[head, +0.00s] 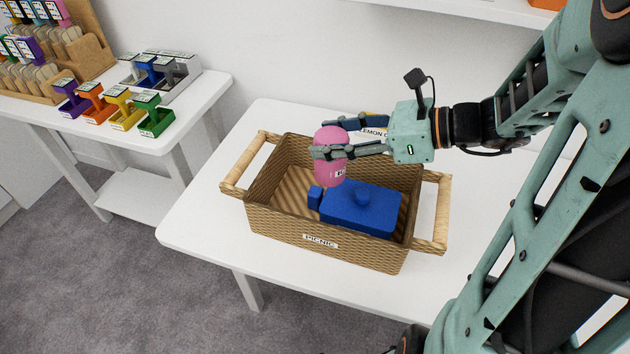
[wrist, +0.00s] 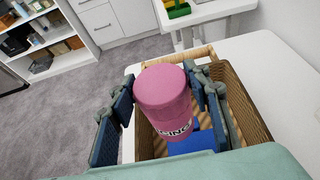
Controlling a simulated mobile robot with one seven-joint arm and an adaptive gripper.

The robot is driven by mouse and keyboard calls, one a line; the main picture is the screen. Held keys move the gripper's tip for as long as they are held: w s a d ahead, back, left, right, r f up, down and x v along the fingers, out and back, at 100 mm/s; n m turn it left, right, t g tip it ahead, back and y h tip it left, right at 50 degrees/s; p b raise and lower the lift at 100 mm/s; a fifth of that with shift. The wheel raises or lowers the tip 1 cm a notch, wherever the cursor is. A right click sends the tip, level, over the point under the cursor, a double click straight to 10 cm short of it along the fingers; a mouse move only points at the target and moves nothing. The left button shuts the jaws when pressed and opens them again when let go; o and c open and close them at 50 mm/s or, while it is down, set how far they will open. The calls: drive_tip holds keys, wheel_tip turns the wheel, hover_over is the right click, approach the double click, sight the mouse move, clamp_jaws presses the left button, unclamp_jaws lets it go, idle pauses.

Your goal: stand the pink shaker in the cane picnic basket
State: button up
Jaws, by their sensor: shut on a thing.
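The pink shaker (head: 326,170) is upright between the fingers of my gripper (head: 335,138). It also shows in the wrist view (wrist: 163,95), with a finger on each side and a partly hidden label on its front. My gripper is shut on it. The cane picnic basket (head: 278,226) stands on a white table, with a handle at each end and a "PICNIC" label on its front. The shaker is over the left-middle part of the basket, with its lower part near or below the back rim in the picture. I cannot tell whether its base touches the basket floor.
A blue lidded container (head: 360,210) fills the right part of the basket. The basket's left floor is bare. Something with a "LEMON" label (head: 374,132) is partly hidden behind my gripper. A white side table (head: 185,110) on the left holds several coloured holders.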

drive_tip(key=w+a+f+b, duration=0.2)
drive_tip(key=w+a+f, duration=0.4)
drive_tip(key=w+f, duration=0.4)
wheel_tip(320, 180, down, 2)
drive_tip(key=shift+w+a+f, duration=0.15)
drive_tip(key=shift+w+a, duration=0.05)
drive_tip(key=shift+a, duration=0.1)
drive_tip(key=shift+f+b, duration=0.45)
drive_tip(key=shift+f, duration=0.15)
drive_tip(key=o, duration=1.6)
